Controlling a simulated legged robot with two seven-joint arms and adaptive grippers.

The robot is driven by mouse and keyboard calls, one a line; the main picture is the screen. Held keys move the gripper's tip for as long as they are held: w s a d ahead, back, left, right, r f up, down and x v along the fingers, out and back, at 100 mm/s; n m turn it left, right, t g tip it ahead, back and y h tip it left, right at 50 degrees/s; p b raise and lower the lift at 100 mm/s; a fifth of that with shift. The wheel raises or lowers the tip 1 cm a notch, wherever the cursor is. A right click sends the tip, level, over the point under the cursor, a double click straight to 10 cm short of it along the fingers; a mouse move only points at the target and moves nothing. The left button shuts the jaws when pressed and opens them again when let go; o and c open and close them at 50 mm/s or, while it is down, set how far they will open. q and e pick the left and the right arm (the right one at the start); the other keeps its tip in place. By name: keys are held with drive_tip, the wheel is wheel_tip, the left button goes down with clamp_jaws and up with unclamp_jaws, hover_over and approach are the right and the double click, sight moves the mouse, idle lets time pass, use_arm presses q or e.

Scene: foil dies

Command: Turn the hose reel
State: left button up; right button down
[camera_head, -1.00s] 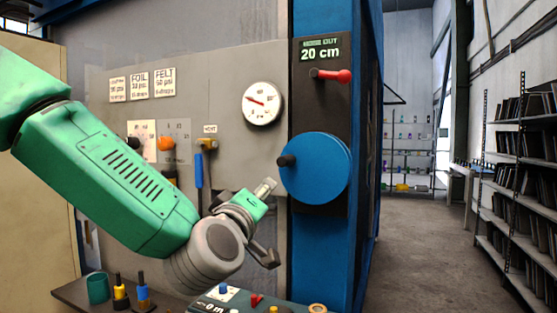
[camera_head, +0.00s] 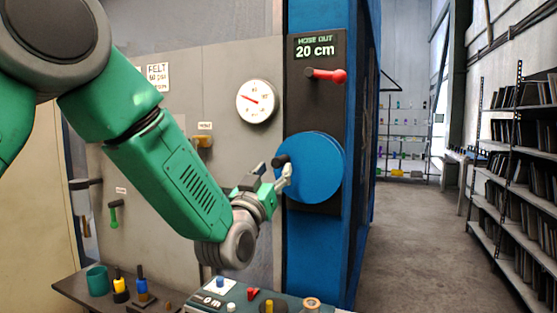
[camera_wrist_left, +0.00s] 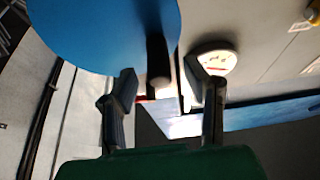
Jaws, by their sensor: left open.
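The hose reel is a round blue disc (camera_head: 312,168) on a black panel, under a display reading "HOSE OUT 20 cm" (camera_head: 315,48). Its short black handle (camera_head: 281,161) sticks out at the disc's left side. My left gripper (camera_head: 272,174) is open, its fingers pointing up at the handle. In the left wrist view the black handle (camera_wrist_left: 158,62) stands between the two spread fingers of my left gripper (camera_wrist_left: 166,88), and the blue disc (camera_wrist_left: 95,30) fills the upper left. I cannot tell whether a finger touches the handle. My right gripper is not in view.
A red-knobbed lever (camera_head: 328,75) is above the reel, and a white gauge (camera_head: 257,101) is to its left. A bench with a control box (camera_head: 240,298) and a green cup (camera_head: 97,281) is below. Shelves (camera_head: 520,170) line the right, with open floor between.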

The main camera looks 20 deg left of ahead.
sight(280, 164)
use_arm(q)
drive_tip(key=shift+x, duration=1.65)
clamp_jaws()
drive_tip(key=shift+f+n, duration=0.15)
drive_tip(key=shift+n, duration=0.15)
